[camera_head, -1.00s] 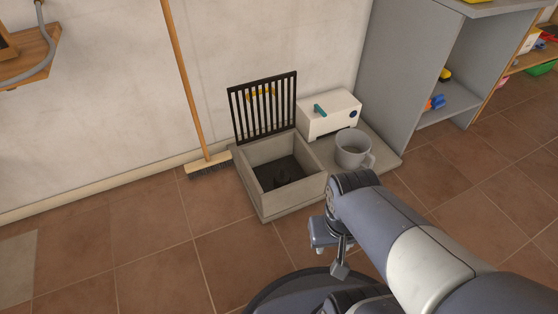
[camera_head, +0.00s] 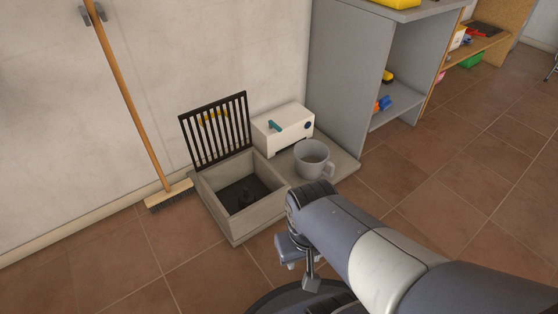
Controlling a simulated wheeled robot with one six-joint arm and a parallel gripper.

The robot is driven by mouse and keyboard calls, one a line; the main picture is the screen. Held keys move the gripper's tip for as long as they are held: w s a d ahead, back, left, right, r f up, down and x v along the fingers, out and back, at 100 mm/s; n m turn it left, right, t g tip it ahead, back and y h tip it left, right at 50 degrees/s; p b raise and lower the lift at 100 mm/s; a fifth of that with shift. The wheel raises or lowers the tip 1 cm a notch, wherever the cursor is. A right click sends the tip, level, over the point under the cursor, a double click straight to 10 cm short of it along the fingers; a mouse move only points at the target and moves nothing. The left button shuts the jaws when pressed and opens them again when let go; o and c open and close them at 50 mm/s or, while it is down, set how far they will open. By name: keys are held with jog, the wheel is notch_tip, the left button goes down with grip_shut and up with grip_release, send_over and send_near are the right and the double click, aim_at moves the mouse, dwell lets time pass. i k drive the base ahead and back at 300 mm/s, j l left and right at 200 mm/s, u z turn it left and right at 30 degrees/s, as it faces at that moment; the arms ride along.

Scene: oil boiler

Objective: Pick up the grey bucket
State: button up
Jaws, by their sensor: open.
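The grey bucket (camera_head: 312,158) stands upright on a low grey slab in front of a white box, with its handle on the right side. My gripper (camera_head: 296,262) hangs at the end of my arm, in front of and below the bucket in the picture, over the floor. It is open and apart from the bucket. My arm hides part of the floor in front of the slab. Nothing shows between the fingers.
A square concrete pit (camera_head: 226,222) with an open black grate (camera_head: 216,130) lies left of the bucket. A white box (camera_head: 283,130) with a teal handle stands behind it. A broom (camera_head: 132,98) leans on the wall. A grey shelf unit (camera_head: 347,80) stands right. Tiled floor is clear at right.

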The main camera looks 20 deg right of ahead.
aim_at(312, 156)
jog(key=i+l+z, duration=0.25)
jog(key=i+l, duration=0.15)
jog(key=i+l+z, duration=0.2)
jog(key=i, duration=0.3)
jog(key=i+l+z, duration=0.25)
jog(key=i, duration=0.2)
